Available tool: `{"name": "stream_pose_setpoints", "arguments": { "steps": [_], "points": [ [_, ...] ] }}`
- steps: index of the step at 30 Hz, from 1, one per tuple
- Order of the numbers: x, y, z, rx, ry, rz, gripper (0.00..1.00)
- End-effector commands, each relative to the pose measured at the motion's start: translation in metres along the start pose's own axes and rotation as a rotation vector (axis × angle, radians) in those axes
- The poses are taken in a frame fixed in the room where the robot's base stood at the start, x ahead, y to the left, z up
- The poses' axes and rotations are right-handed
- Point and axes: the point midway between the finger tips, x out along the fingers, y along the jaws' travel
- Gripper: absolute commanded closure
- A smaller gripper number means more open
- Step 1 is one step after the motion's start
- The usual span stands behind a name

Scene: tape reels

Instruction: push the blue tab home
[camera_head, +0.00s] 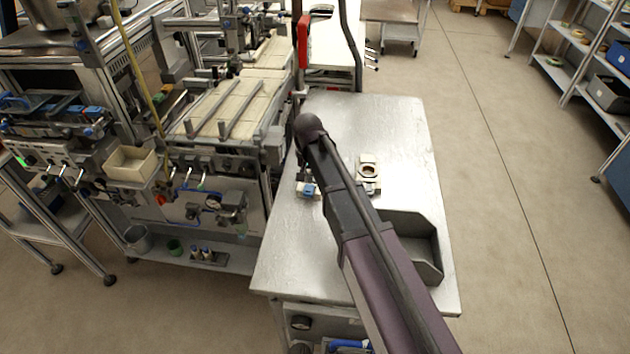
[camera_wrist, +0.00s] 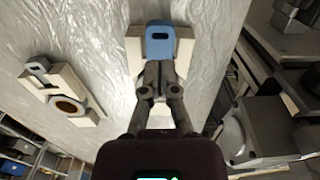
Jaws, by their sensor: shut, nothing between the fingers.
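The blue tab (camera_wrist: 160,36), with a dark slot in it, sits at the end of a pale block (camera_wrist: 134,52) on the metal table. The blue tab also shows in the head view (camera_head: 309,191), left of my arm. My gripper (camera_wrist: 155,88) is shut and empty. In the wrist view its fingertips are just below the tab's near edge, over the pale block. I cannot tell whether they touch the tab. The fingers hide the middle of the block, and in the head view my arm hides part of this spot.
A second pale block with a round opening (camera_head: 369,171) lies right of my arm; it also shows in the wrist view (camera_wrist: 96,113). A dark grey open tray (camera_head: 436,262) stands at the table's front right. Machinery (camera_head: 222,112) borders the table's left. The table's far part is bare.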

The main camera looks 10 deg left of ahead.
Motion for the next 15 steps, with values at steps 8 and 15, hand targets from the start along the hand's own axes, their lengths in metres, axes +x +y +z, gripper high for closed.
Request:
{"name": "stream_pose_setpoints", "arguments": {
  "steps": [8,15],
  "points": [
    [0.0032,0.0,0.0,0.0,0.0,0.0,1.0],
    [0.0057,0.0,0.0,0.0,0.0,0.0,1.0]
  ]
}}
